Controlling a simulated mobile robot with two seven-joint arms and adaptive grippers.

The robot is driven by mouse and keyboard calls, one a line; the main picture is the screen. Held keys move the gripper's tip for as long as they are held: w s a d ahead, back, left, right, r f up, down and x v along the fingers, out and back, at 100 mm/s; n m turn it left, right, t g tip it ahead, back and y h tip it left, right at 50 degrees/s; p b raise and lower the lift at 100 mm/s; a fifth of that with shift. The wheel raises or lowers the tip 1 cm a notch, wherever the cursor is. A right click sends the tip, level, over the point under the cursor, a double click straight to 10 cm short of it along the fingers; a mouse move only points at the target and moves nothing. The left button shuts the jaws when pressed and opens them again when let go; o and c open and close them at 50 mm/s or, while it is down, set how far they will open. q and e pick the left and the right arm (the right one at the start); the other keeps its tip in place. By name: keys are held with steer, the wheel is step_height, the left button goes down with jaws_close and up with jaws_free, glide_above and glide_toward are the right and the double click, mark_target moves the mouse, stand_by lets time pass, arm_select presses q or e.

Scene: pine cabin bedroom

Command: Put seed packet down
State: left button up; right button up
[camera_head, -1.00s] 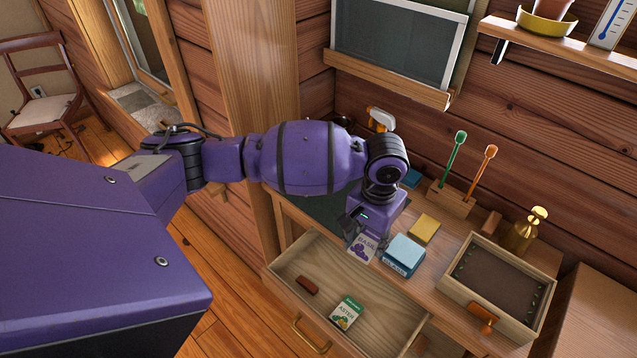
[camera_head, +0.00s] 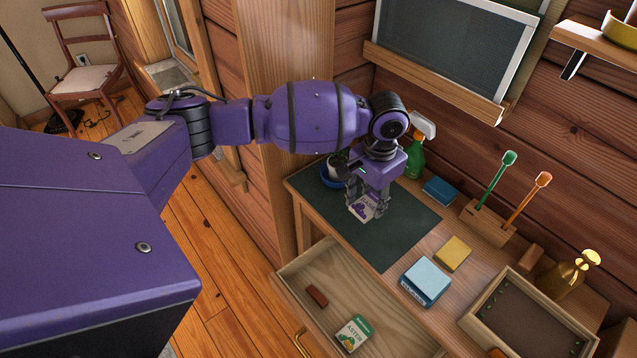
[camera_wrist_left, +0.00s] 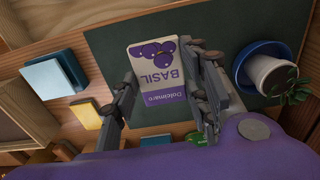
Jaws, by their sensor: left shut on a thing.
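The seed packet (camera_head: 363,207) is a pale basil packet with purple print. My left gripper (camera_head: 366,198) is shut on it, over the dark green mat (camera_head: 400,232) on the desk. In the left wrist view the packet (camera_wrist_left: 155,68) sits between the two fingers of the left gripper (camera_wrist_left: 165,92), its printed face toward the camera. Whether the packet touches the mat I cannot tell. My right gripper is out of view.
A blue saucer with a potted plant (camera_wrist_left: 270,75) stands on the mat near the gripper. A green spray bottle (camera_head: 414,160), a light blue box (camera_head: 425,281) and a yellow block (camera_head: 453,253) are nearby. The open drawer (camera_head: 375,322) holds an aster packet (camera_head: 354,334).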

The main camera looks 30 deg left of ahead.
mark_target(372, 193)
arm_select(q)
steer(key=w+f, duration=0.3)
steer(key=f, duration=0.1)
steer(key=shift+w+a+f+b, duration=0.1)
steer(key=shift+w+a+b, duration=0.05)
steer(key=shift+a+b, duration=0.2)
steer(key=shift+w+f, duration=0.2)
step_height(372, 193, down, 3)
steer(key=shift+f, duration=0.1)
steer(key=shift+a, duration=0.1)
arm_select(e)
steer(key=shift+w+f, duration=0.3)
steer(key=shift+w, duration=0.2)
arm_select(q)
steer(key=shift+f, duration=0.15)
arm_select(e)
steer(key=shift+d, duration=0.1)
arm_select(q)
steer(key=o, duration=0.9)
steer(key=shift+o, duration=0.2)
